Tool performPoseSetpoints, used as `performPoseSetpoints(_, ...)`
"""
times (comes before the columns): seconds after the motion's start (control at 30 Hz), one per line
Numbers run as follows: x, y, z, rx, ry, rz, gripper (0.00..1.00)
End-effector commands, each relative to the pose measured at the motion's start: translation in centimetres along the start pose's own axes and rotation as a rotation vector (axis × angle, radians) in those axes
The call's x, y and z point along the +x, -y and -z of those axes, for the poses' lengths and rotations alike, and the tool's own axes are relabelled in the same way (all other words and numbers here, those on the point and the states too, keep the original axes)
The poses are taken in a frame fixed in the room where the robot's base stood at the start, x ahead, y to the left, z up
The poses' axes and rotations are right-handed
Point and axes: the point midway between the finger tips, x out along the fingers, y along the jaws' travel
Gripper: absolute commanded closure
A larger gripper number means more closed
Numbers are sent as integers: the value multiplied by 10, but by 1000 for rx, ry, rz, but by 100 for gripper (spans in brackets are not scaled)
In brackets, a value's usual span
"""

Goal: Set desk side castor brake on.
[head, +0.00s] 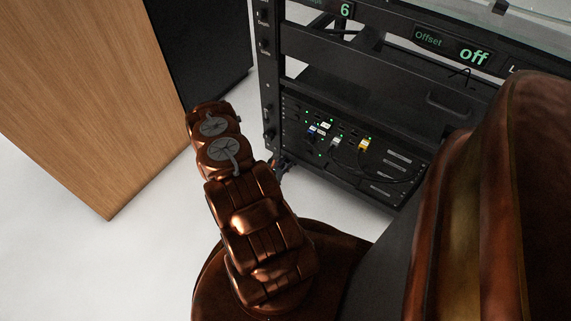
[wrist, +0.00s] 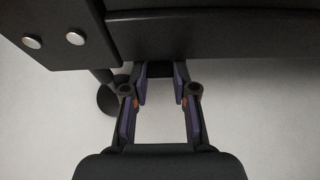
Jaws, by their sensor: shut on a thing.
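In the wrist view my gripper (wrist: 161,78) reaches under the lower edge of the black rack (wrist: 215,38). Its two purple-padded fingers stand apart, with a small dark piece (wrist: 160,69) between their tips; they are shut on it. The piece sits right under the rack edge, where a castor brake tab could be, but its shape and position cannot be made out. A dark round foot or wheel (wrist: 108,101) on a stem shows just left of the fingers. In the head view my gripper (head: 281,166) is small and mostly hidden by my arm at the rack's lower left corner.
The rack (head: 350,82) carries lit displays, a drawer and a panel (head: 320,143) with plugged cables. A wooden cabinet (head: 90,95) with a black side stands to the left of my arm. Pale floor (head: 130,255) is clear in front of it.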

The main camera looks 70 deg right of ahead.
Motion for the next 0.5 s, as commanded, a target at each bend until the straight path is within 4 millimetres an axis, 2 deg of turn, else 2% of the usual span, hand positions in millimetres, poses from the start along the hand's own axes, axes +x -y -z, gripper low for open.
performPoseSetpoints(0.03,0,1,0,0,0,2,100)
performPoseSetpoints(0.07,0,1,0,0,0,2,71)
performPoseSetpoints(0.13,0,1,0,0,0,2,64)
performPoseSetpoints(0.5,-3,0,0,-1,-1,0,62)
